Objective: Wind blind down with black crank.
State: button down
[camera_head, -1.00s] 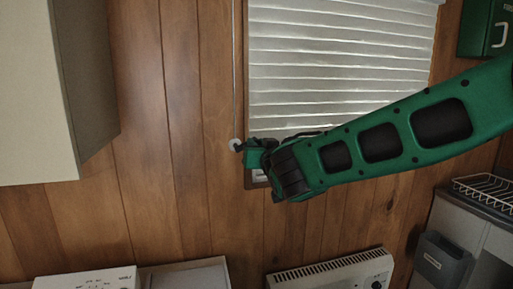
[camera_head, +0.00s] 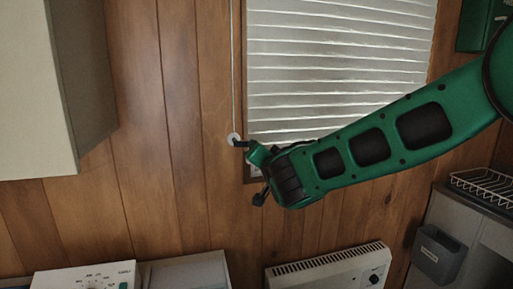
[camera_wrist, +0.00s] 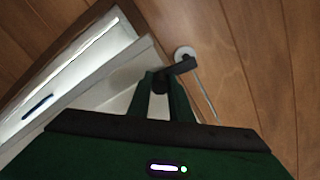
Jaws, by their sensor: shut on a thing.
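The white slatted blind (camera_head: 340,75) hangs over the window and covers most of the pane. The black crank (camera_head: 240,143) sits on a round white wall hub (camera_head: 234,137) at the blind's lower left, with a pale cord running up from it. In the wrist view the crank arm (camera_wrist: 183,66) reaches from the white hub (camera_wrist: 184,53) to a black knob. My gripper (camera_head: 257,154) is at the crank's outer end; in the wrist view its two green fingers (camera_wrist: 162,88) are closed around the knob. Part of the knob is hidden between them.
A pale wall cabinet (camera_head: 30,90) juts out at the upper left. Below are a white appliance with dials (camera_head: 85,277) and a white heater (camera_head: 330,268). A grey bin (camera_head: 438,255) and wire rack (camera_head: 485,185) are at right, with a green box (camera_head: 480,25) above.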

jog(key=shift+a+f+m, duration=0.1)
jog(key=shift+f+m, duration=0.5)
jog(key=shift+m, duration=0.5)
jog(key=shift+a+f+m, duration=0.1)
jog(key=shift+f+m, duration=0.45)
jog(key=shift+m, duration=0.55)
jog(key=shift+f, duration=0.15)
jog(key=c, duration=1.6)
grip_release()
jog(key=shift+s+a, duration=0.1)
jog(key=v, duration=1)
jog(key=shift+s, duration=0.3)
